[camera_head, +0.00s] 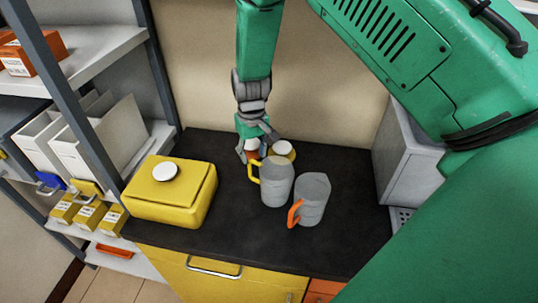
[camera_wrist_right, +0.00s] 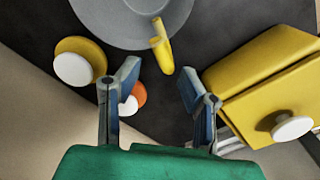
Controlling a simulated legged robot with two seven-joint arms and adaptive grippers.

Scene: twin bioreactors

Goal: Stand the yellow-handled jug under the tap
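The yellow-handled jug (camera_head: 277,184) is grey and stands upright on the dark counter, its yellow handle (camera_head: 254,172) toward the left and back. In the right wrist view the jug (camera_wrist_right: 125,18) is partly cut off at the top, with its handle (camera_wrist_right: 161,52) pointing toward my fingers. My right gripper (camera_head: 252,157) is just behind the handle. In its wrist view the gripper (camera_wrist_right: 160,74) is open and empty, with the handle just ahead of the gap between the fingers. I cannot make out the tap in either view. My left gripper is not in view.
A grey jug with an orange handle (camera_head: 313,200) stands close to the right. A yellow box with a white knob (camera_head: 170,201) is at left. Behind are a yellow-and-white round item (camera_head: 283,150) and an orange-and-white one (camera_wrist_right: 134,98). A grey unit (camera_head: 405,160) with a grate is at right.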

